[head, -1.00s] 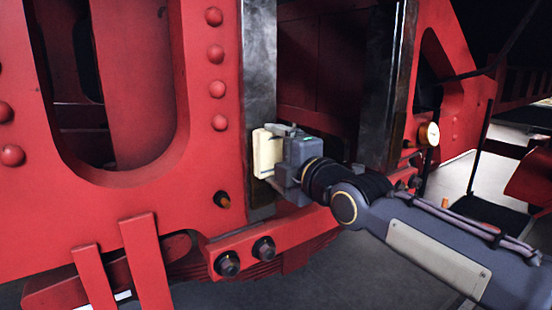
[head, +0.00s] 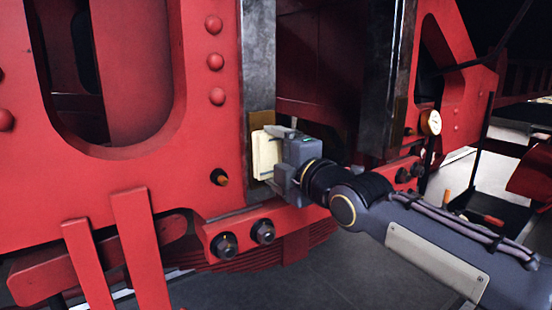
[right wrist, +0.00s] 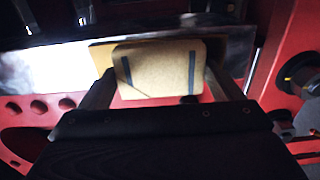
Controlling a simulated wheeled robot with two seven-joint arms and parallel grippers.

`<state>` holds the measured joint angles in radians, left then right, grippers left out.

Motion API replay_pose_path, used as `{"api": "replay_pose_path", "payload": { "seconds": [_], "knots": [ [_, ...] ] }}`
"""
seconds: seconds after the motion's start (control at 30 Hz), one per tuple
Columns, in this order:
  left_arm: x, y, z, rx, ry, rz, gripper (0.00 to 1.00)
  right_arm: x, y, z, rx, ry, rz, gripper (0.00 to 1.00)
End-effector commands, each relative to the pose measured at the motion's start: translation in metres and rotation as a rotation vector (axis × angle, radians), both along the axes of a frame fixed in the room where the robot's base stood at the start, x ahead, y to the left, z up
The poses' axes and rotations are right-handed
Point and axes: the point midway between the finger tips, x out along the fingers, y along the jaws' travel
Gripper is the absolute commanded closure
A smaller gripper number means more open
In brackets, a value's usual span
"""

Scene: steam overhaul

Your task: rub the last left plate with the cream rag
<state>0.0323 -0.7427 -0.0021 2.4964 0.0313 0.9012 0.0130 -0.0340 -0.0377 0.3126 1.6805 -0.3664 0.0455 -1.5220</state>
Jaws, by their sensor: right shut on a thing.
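My right gripper (head: 280,156) is shut on the cream rag (head: 266,153), a flat pad with rounded corners. The rag sits at the lower part of the left plate (head: 258,60), an upright grey metal strip on the red frame. A brown patch (head: 254,122) shows on the plate just above and beside the rag. In the right wrist view the rag (right wrist: 160,66) lies between the fingers, with dark bands across it, close to the plate (right wrist: 45,70). I cannot tell whether it touches. The left gripper is not in view.
A second upright plate (head: 383,70), darker, stands right of the recess, with a brown patch at its lower end. Dark bolts (head: 223,244) stick out below the rag. A round gauge (head: 431,122) is at the right. The floor below is open.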

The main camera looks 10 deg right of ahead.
Motion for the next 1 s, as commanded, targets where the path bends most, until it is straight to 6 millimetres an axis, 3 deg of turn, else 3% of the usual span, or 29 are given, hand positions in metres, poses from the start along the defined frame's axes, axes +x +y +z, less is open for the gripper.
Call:
{"api": "replay_pose_path", "payload": {
  "seconds": [0.3,0.57,1.0],
  "knots": [
    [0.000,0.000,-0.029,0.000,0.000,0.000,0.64,-0.001,0.000,-0.033,-0.001,0.003,0.001,0.33],
    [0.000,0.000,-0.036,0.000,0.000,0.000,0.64,-0.001,0.000,-0.040,-0.001,0.002,0.000,0.33],
    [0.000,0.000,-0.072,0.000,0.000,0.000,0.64,-0.001,0.000,-0.076,-0.001,0.002,0.000,0.33]
  ]
}}
